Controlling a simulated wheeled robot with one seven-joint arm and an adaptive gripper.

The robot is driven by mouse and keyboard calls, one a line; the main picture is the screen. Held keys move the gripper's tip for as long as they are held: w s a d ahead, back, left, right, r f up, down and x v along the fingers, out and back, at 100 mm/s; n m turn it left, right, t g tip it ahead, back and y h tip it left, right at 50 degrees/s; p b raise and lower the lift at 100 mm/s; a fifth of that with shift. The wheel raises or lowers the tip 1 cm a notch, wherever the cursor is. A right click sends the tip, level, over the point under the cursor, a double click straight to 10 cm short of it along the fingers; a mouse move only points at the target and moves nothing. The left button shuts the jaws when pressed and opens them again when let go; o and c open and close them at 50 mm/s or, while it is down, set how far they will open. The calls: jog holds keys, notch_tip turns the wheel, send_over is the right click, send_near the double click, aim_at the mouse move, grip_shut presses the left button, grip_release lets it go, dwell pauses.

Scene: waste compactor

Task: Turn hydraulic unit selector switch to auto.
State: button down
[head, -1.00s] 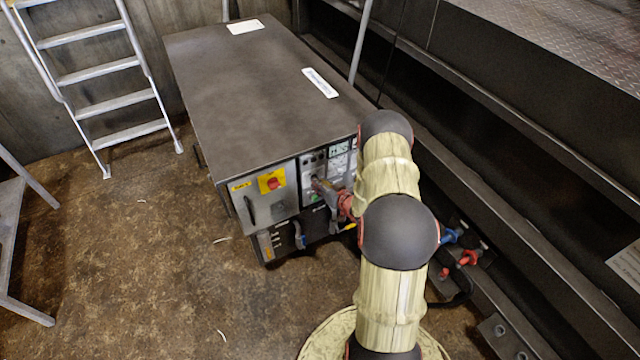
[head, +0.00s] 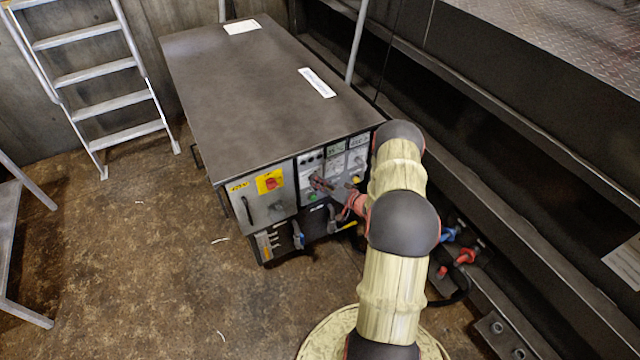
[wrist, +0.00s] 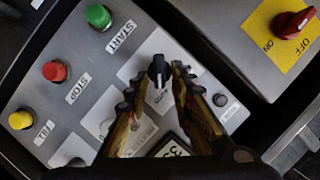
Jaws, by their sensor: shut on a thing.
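The hydraulic unit is a dark, flat-topped cabinet (head: 255,80) with a grey control panel (head: 312,161) on its near face. In the wrist view, a black selector switch knob (wrist: 159,78) stands on a pale plate on the panel. My gripper (wrist: 166,72) has its fingers on both sides of this knob and is shut on it. The knob's tip points toward the top of the wrist view.
A green START button (wrist: 98,16), a red STOP button (wrist: 55,71) and a yellow button (wrist: 21,119) are close by. A red rotary switch (wrist: 293,22) sits on a yellow plate. A ladder (head: 95,75) stands at the back left. The floor left of the cabinet is open.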

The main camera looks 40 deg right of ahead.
dwell(0.4)
jog(key=c, duration=1.9)
grip_release()
jog(key=shift+s, duration=0.1)
jog(key=v, duration=1.1)
jog(key=shift+s, duration=0.4)
